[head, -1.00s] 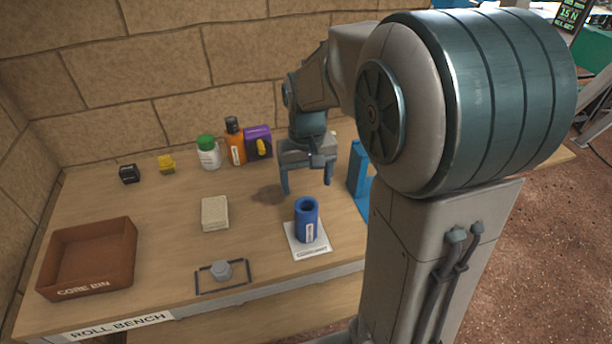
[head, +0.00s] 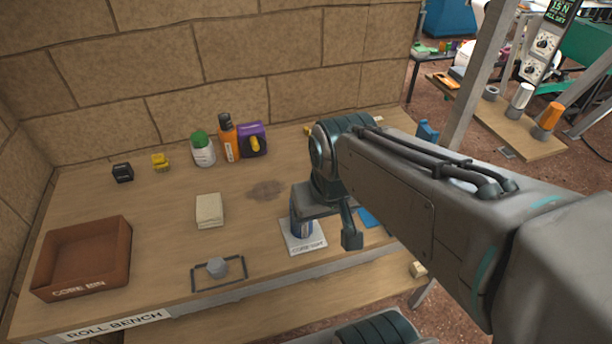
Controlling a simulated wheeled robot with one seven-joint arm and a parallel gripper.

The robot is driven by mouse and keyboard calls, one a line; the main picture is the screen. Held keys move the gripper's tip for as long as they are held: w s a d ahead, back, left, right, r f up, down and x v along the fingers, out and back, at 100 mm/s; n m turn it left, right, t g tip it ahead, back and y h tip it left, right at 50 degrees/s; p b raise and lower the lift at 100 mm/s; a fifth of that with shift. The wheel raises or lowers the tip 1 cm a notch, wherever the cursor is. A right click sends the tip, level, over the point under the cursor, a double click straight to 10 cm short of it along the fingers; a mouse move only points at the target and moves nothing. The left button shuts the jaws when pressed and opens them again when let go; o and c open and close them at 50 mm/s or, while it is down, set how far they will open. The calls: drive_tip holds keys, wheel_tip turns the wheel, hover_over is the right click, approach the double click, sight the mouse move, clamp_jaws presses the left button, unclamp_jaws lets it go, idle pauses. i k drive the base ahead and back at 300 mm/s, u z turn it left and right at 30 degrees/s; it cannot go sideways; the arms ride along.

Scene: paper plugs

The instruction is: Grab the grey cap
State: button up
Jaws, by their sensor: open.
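One finger shows to the right of the roll. The gripper hides most of the roll, and I cannot tell whether it touches it.
A brown core bin (head: 118,262) stands at the left. A pale block (head: 209,211) lies behind the cap. Several bottles and small items, including a white bottle with green lid (head: 203,150), line the back by the wall. The bench between bin and cap is clear.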

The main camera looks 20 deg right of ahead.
sight(217, 269)
drive_tip(key=u, duration=3)
drive_tip(key=k, duration=1)
drive_tip(key=z, duration=1.2)
drive_tip(key=i, duration=0.5)
